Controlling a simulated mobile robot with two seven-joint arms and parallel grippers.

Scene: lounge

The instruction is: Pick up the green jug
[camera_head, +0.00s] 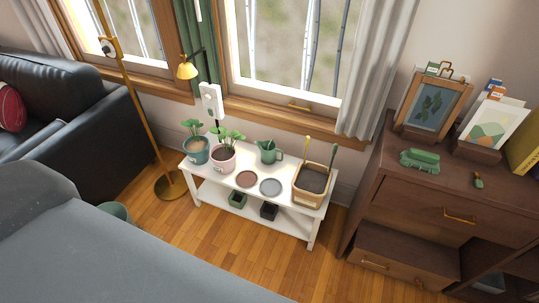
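The green jug (266,152) stands upright at the back middle of a low white table (240,201) under the window. Its handle points to the right. A pink pot with a plant (222,158) is to its left, and two round saucers, one brown (246,180) and one grey (270,187), lie in front of it. Neither of my grippers is in view.
A tan planter with soil (310,184) stands at the table's right end, and a teal pot (196,152) at its left end. A grey sofa (120,255) fills the front left. A brown dresser (420,205) stands right. Wooden floor (215,228) is open before the table.

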